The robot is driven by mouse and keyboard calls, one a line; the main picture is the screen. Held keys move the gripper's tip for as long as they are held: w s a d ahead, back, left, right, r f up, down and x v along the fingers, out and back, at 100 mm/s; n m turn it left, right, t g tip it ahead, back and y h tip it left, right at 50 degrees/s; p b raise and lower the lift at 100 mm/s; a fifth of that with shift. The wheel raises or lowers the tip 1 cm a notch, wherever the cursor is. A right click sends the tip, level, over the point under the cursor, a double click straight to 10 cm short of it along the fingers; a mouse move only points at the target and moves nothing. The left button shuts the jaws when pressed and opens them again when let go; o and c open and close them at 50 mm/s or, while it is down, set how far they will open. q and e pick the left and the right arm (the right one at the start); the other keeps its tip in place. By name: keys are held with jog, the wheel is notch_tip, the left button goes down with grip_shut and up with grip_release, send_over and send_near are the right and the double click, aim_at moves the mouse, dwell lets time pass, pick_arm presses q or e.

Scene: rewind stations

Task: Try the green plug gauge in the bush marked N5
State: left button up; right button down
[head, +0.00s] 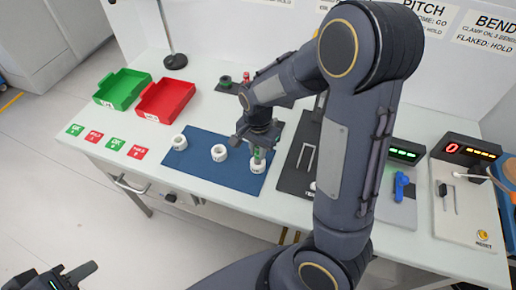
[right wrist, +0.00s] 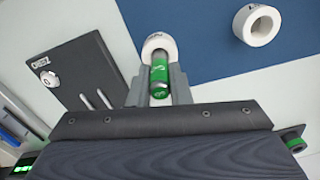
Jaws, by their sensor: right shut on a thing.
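My right gripper (head: 258,150) is shut on the green plug gauge (right wrist: 160,77), which it holds upright at the rightmost white bush (head: 257,166). In the right wrist view the gauge lines up with this bush (right wrist: 158,43); I cannot tell how far its end is inside. Two more white bushes, the middle one (head: 219,153) and the left one (head: 180,142), stand on the blue mat (head: 200,170). The marks on the bushes are too small to read. My left gripper (head: 75,275) is at the lower left, empty and seemingly open, away from the table.
A green tray (head: 122,88) and a red tray (head: 165,99) stand at the back left, with green and red labels (head: 113,144) in front. A dark board (head: 298,178) with metal prongs lies right of the mat. Instruments with displays (head: 465,150) stand further right.

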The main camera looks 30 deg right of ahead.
jog(key=shift+f+b, duration=0.7)
jog(key=shift+f, duration=0.3)
jog(key=shift+r, duration=0.15)
dwell(1.0)
jog(key=shift+r+p, duration=2.7)
jog(key=shift+r, duration=0.25)
